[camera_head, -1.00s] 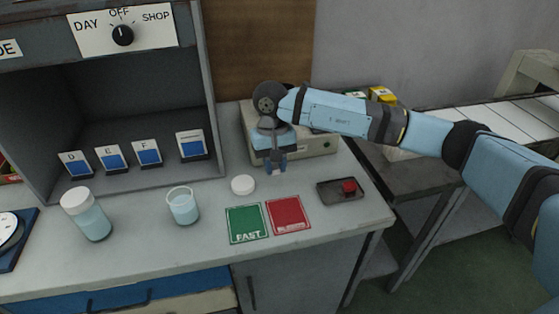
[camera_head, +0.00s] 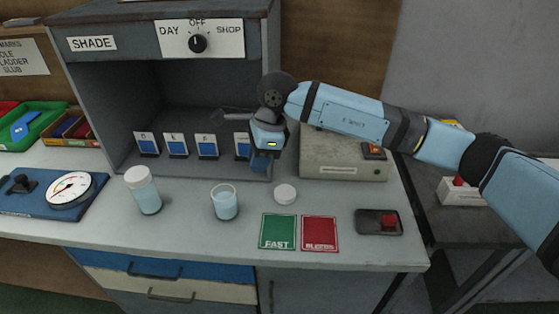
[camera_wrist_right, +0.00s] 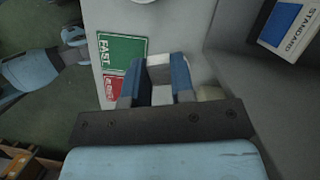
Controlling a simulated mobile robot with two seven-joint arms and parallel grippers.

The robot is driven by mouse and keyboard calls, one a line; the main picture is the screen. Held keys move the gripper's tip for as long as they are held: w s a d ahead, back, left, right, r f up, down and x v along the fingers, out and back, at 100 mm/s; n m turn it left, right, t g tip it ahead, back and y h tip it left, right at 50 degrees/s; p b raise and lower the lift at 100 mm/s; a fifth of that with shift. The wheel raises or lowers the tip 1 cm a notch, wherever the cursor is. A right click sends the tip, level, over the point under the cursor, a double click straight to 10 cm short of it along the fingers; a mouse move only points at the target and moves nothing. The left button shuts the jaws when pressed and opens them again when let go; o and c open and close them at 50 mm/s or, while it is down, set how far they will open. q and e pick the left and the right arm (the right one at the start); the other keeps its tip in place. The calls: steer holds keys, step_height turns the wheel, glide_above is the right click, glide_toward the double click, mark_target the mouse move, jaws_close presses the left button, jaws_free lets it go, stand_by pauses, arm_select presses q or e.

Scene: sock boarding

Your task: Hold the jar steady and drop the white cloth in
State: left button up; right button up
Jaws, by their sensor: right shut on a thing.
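An open glass jar (camera_head: 224,204) with pale blue liquid stands upright on the bench. A taller jar (camera_head: 145,192) with a white lid stands to its left. A loose white lid (camera_head: 285,194) lies to the right of the open jar. My left gripper does not show clearly.
The shade cabinet (camera_head: 96,93) with several blue swatch cards (camera_head: 177,146) stands behind the jars. Green (camera_head: 278,229) and red (camera_head: 319,232) cards and a dark tray (camera_head: 365,224) with a red button lie at the front right. A dial gauge (camera_head: 68,190) is at left.

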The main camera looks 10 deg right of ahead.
arm_select(q)
steer(key=p, duration=0.2)
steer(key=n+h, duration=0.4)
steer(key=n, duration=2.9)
glide_toward(220, 213)
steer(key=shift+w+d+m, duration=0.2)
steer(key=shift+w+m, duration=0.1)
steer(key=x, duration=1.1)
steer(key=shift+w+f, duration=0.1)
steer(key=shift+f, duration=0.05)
arm_select(e)
steer(key=s+a+r+m+t, duration=0.1)
steer(key=a+r+m+t, duration=0.2)
steer(key=a+r+m, duration=0.2)
steer(key=a+m, duration=0.3)
steer(key=m, duration=0.1)
steer(key=shift+a+r+h, duration=0.2)
steer(key=shift+r+h, duration=0.05)
steer(key=shift+h, duration=0.05)
